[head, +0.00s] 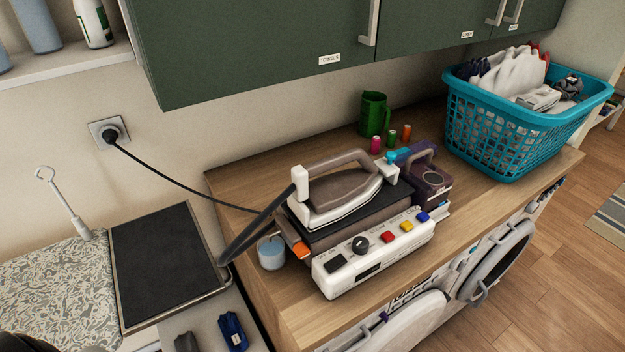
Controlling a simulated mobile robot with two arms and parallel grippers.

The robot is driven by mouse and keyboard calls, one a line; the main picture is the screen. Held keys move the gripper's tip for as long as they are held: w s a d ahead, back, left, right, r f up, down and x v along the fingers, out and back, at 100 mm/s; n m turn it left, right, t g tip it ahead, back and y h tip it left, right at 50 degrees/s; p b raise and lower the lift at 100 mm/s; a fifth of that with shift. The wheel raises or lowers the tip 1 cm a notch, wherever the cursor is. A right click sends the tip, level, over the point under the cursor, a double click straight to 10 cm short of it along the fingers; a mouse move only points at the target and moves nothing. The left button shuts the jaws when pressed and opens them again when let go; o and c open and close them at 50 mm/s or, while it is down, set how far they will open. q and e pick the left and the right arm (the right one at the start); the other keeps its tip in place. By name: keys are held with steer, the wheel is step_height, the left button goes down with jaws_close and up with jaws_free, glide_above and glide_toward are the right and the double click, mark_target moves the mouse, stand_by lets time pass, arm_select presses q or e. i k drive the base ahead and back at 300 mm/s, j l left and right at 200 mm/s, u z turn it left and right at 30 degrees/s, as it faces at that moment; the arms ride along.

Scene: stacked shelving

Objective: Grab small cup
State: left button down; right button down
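A small pale blue-white cup (271,253) stands on the wooden countertop (285,315), close to the left end of a steam iron station (370,262). The iron's dark cord hangs just to the left of and above the cup. A green mug (374,113) with a handle stands farther back on the counter near the wall. Neither of my grippers shows in the head view.
An iron (338,192) sits on the station, its cord running to a wall socket (110,132). Thread spools (391,137) stand behind. A teal laundry basket (515,135) fills the right. Green cabinets (260,50) overhang the counter. An ironing board (60,290) lies left.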

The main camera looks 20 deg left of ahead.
mark_target(272, 253)
steer(key=l+u, duration=0.1)
steer(key=u, duration=0.95)
steer(key=i+l, duration=0.05)
